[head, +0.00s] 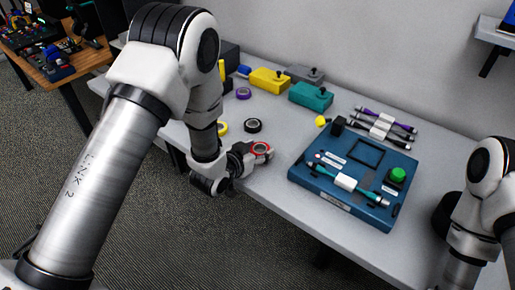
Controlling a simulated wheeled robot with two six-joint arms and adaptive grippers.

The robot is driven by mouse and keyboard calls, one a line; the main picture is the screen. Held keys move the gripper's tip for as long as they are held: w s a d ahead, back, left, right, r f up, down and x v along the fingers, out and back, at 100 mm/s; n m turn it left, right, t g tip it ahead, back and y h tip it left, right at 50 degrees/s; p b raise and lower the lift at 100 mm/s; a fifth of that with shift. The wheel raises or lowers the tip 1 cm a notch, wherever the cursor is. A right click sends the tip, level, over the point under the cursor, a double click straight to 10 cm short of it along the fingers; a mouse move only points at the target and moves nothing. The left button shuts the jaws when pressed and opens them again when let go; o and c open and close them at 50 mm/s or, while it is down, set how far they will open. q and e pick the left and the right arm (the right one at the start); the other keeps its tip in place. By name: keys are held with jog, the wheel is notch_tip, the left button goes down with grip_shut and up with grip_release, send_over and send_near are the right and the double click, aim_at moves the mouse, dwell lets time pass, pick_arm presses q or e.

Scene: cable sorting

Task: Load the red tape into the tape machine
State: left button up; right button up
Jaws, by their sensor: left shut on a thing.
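The red tape (261,148) is a small ring held in my left gripper (253,152), above the table's front edge. The gripper is shut on it. The tape machine appears to be the blue box (310,185) to the right of the gripper, apart from it. On its top are a dark square frame (366,153), a green button (397,175), a small black block (338,126) and a teal cable with a white middle piece (346,182). My right arm stands at the right edge; its gripper does not show.
Yellow (223,127), black (253,125) and purple (243,93) tape rings lie behind my left gripper. Yellow (269,81), grey (305,74) and teal (311,96) boxes stand near the wall. Several cables (384,121) lie behind the blue box. Bare table separates gripper and box.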

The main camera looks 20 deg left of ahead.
pick_arm(q)
jog(key=shift+s, duration=0.15)
jog(key=o, duration=1)
jog(key=shift+f, duration=0.15)
jog(key=shift+o, duration=0.2)
